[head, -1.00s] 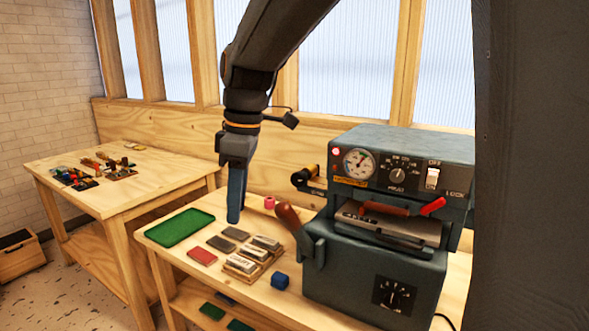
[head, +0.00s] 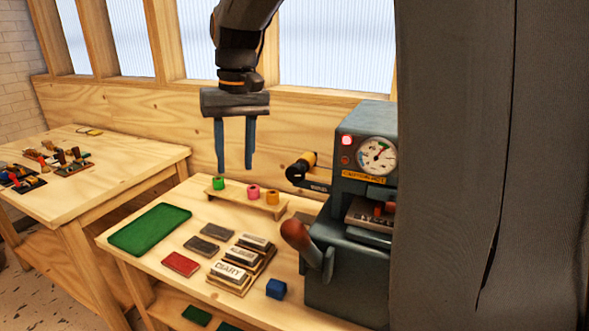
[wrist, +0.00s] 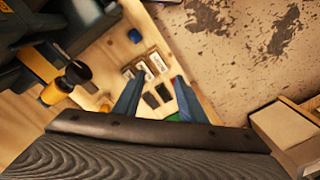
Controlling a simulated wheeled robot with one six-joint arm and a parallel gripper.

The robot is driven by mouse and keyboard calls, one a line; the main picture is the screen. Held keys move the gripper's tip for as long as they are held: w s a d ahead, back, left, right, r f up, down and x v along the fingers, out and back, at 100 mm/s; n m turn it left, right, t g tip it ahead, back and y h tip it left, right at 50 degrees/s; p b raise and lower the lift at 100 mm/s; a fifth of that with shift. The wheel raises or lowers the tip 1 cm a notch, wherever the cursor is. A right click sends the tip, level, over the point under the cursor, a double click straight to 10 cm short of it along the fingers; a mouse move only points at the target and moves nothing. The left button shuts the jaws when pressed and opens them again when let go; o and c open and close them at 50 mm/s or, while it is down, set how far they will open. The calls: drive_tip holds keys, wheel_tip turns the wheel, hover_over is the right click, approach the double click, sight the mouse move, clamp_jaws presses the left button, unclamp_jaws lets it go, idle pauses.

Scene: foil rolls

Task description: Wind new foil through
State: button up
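My gripper (head: 235,165) is open and empty, fingers pointing down, above the back of the bench. In the wrist view its fingers (wrist: 158,103) are spread with nothing between them. Behind and below it in the head view, a small wooden rack (head: 234,199) holds a green foil roll (head: 218,183), a pink roll (head: 253,192) and a gold roll (head: 272,198). The grey foil press (head: 345,262) stands to the right, with a yellow roll (head: 309,158) on a dark-ended side holder (head: 298,173). Its right part is hidden by a dark panel.
A green tray (head: 150,229), dark pads (head: 202,246), a red pad (head: 181,264), stamped blocks (head: 230,272) and a blue cube (head: 276,288) lie on the bench. The press's brown-knobbed lever (head: 296,235) juts left. A second table (head: 110,175) stands at the left.

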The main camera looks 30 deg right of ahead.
drive_tip(key=w+d+m, duration=0.2)
drive_tip(key=d+m, duration=0.6)
drive_tip(key=m, duration=0.6)
drive_tip(key=m+h, duration=0.1)
drive_tip(key=m, duration=1)
hover_over(296, 165)
drive_tip(key=a, duration=0.1)
drive_tip(key=shift+a+g, duration=0.2)
drive_tip(key=shift+g, duration=0.1)
drive_tip(key=shift+d+m, duration=0.55)
drive_tip(key=shift+m, duration=0.65)
drive_tip(key=shift+s+d+f, duration=0.1)
drive_tip(key=shift+f, duration=0.4)
drive_tip(key=shift+f+p, duration=1.3)
drive_tip(key=shift+f, duration=2.1)
clamp_jaws()
